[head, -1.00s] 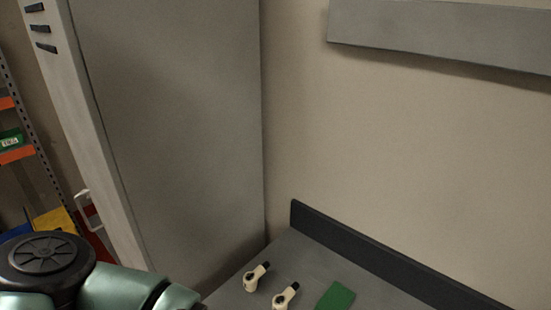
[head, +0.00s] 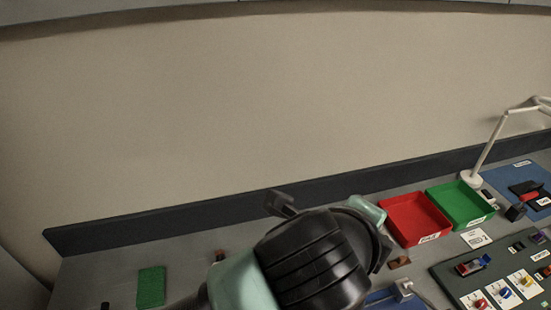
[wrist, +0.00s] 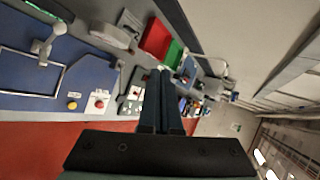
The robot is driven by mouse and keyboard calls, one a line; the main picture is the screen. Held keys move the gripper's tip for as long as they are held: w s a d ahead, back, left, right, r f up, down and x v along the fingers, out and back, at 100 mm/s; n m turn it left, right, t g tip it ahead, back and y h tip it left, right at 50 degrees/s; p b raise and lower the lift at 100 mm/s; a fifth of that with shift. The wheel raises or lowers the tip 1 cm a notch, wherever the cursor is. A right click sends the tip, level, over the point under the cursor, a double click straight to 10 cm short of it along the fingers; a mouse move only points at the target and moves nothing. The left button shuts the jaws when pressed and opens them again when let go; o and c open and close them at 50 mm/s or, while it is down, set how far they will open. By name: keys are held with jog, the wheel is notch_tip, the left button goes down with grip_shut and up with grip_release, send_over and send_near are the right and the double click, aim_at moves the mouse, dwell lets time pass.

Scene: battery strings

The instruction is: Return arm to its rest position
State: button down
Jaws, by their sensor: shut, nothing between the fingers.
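My arm rises over the workbench in the head view, its dark wrist and pale green links covering part of the bench's middle. The tips of my gripper are hard to make out there. In the wrist view my gripper (wrist: 162,100) points away from the camera, its two dark fingers together and empty. The fingers hang in the air, apart from the bench and its items.
A red tray (head: 415,218) and a green tray (head: 460,205) stand at the back right, beside a white lamp (head: 490,150). A dark board (head: 500,265) with small parts lies at right. A green pad (head: 151,287) lies at left. A blue panel (wrist: 85,85) shows in the wrist view.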

jog(key=d+r+n+t+h, duration=0.1)
jog(key=d+r+t+h, duration=0.15)
jog(key=r, duration=0.35)
jog(key=d+r+t+h, duration=0.1)
jog(key=d+r, duration=0.3)
jog(key=r, duration=0.2)
notch_tip(320, 180, up, 17)
jog(key=s+n+t+h, duration=0.3)
jog(key=n+t+h, duration=0.2)
jog(key=s+a+r+n+t+y, duration=0.1)
jog(key=a+r+n+t, duration=0.4)
jog(key=a+r+n, duration=0.15)
jog(key=s+a+n+t+y, duration=0.1)
jog(key=a+n+t+y, duration=0.4)
jog(key=a+n+y, duration=0.7)
jog(key=shift+a+n+t+y, duration=0.3)
jog(key=shift+n+y, duration=0.45)
jog(key=shift+n, duration=0.3)
jog(key=shift+s+r, duration=0.1)
jog(key=shift+r, duration=0.05)
jog(key=shift+s, duration=0.15)
